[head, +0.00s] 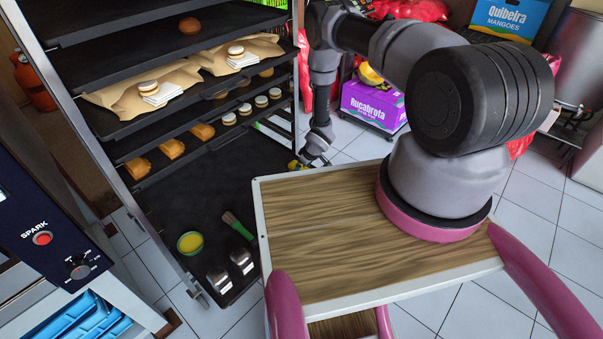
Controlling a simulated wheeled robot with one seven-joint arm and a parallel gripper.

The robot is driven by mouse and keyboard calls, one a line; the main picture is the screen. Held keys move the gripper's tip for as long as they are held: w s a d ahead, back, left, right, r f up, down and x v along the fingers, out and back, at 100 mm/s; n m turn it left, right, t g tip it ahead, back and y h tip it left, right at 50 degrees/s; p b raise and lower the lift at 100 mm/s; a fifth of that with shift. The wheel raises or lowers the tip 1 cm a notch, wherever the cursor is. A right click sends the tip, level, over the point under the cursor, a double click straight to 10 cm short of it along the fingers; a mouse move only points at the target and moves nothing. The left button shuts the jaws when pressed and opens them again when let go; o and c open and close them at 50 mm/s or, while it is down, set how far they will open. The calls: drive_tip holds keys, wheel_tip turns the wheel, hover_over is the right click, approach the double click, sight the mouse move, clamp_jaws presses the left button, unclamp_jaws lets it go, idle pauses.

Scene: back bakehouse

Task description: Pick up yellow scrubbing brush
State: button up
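A small yellow thing (293,165), likely the yellow scrubbing brush, shows at the right edge of the rack's lowest dark shelf (175,205). Most of it is hidden, so I cannot make out its shape. My gripper (304,161) points down right beside it, at the end of my arm. The fingers are too small and partly covered to tell whether they are open, shut or touching the yellow thing.
The lowest shelf also bears a yellow-green bowl (190,243), a green-handled brush (238,225) and two metal shakers (220,281). Loaded shelves stand close above. A purple crate (373,105) stands behind. White floor tiles (350,140) lie open between.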

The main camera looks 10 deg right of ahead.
drive_tip(key=shift+f, duration=0.2)
drive_tip(key=shift+c, duration=0.3)
clamp_jaws()
wheel_tip(320, 180, up, 11)
drive_tip(key=shift+f, duration=0.2)
idle(0.3)
